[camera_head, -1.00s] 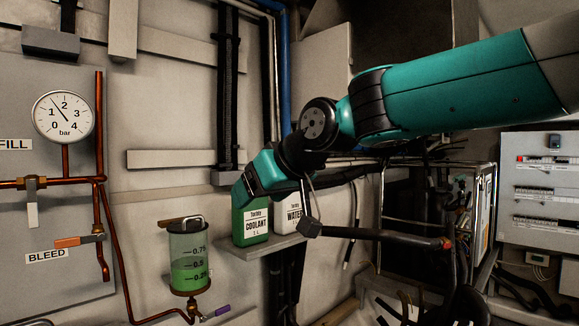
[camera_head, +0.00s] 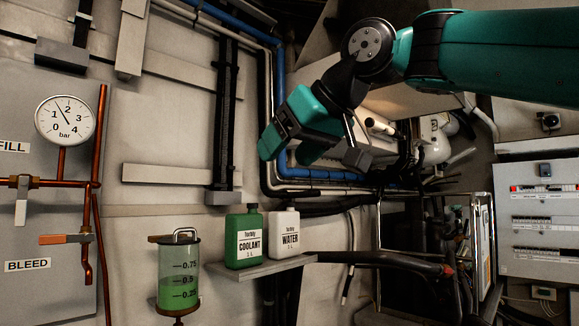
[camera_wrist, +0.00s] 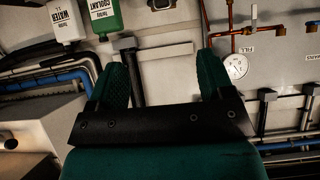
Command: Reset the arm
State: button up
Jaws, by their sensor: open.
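My gripper (camera_head: 289,150) hangs in the air in front of the back wall, at the upper middle of the head view. It sits above the green coolant bottle (camera_head: 246,240) and the white water bottle (camera_head: 285,235), apart from both. In the wrist view, the two teal fingers of my gripper (camera_wrist: 163,60) stand wide apart with nothing between them. My arm reaches in from the upper right, bent at the wrist joint.
Both bottles stand on a small grey shelf (camera_head: 260,269). A reservoir (camera_head: 180,275) with green liquid is left of them. A pressure gauge (camera_head: 65,121) and copper pipes are on the left panel. Blue pipes (camera_head: 279,75) and dark hoses run behind my gripper.

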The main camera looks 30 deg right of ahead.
dwell(0.5)
jog(key=s+a+f+n+g+y, duration=0.1)
jog(key=s+a+f+g, duration=0.15)
jog(key=f, duration=0.65)
jog(key=s+a+f+n+g, duration=0.1)
jog(key=a+f+g, duration=0.15)
jog(key=f, duration=0.65)
jog(key=s+a+f+n+g, duration=0.1)
jog(key=s+f+g, duration=0.2)
jog(key=s+f, duration=0.5)
jog(key=s+a+f+g, duration=0.2)
jog(key=s+f, duration=0.4)
jog(key=f, duration=0.4)
notch_tip(320, 180, up, 19)
jog(key=p, duration=1.8)
jog(key=shift+s+d+p, duration=0.15)
jog(key=shift+s+p, duration=0.1)
jog(key=shift+p, duration=0.15)
